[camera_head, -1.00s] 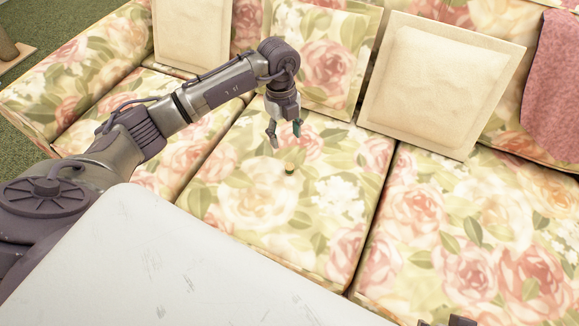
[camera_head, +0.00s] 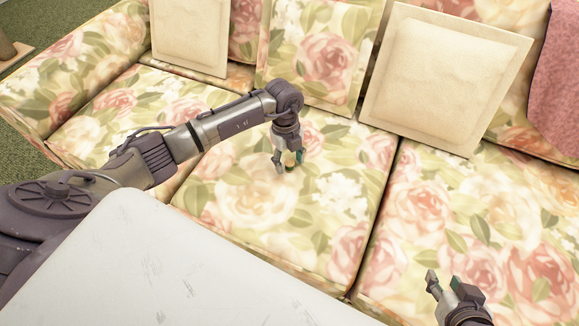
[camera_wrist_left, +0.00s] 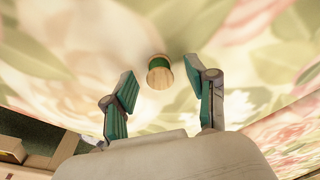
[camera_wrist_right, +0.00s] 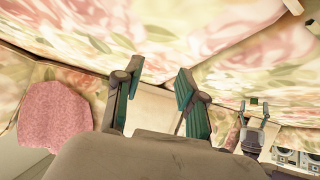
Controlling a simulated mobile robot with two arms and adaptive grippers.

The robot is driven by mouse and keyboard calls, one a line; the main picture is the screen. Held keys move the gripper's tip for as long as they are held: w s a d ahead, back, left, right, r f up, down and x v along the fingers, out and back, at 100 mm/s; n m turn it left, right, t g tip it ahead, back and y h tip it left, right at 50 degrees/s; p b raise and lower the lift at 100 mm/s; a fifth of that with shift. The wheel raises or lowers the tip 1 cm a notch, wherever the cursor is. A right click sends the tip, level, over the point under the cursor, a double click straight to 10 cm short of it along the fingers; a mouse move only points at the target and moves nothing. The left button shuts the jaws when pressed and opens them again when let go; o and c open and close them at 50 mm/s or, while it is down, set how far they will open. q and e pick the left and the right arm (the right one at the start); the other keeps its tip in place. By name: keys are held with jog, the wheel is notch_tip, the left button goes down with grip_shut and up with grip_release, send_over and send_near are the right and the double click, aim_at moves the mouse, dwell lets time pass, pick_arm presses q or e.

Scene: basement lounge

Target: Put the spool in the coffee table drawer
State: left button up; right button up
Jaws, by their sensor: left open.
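The spool is small, with a pale wooden end and green thread. It shows in the left wrist view (camera_wrist_left: 159,73), resting on the floral sofa seat (camera_head: 320,225). In the head view, the spool (camera_head: 289,160) is tiny and partly hidden by my left gripper (camera_head: 288,165). My left gripper is open, pointing down, with its fingers on either side of the spool; contact cannot be told. In the left wrist view the spool lies just beyond and between the fingertips. My right gripper (camera_head: 447,280) is open and empty over the right seat cushion. No coffee table drawer can be made out.
Cream square pillows (camera_head: 440,75) and a floral pillow (camera_head: 318,55) lean on the sofa back. A pink throw (camera_head: 556,85) hangs at the right, also in the right wrist view (camera_wrist_right: 53,115). The sofa seat around the spool is clear.

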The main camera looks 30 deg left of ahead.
pick_arm(q)
jog(key=shift+f, duration=0.4)
jog(key=c, duration=0.9)
jog(key=shift+r, duration=0.1)
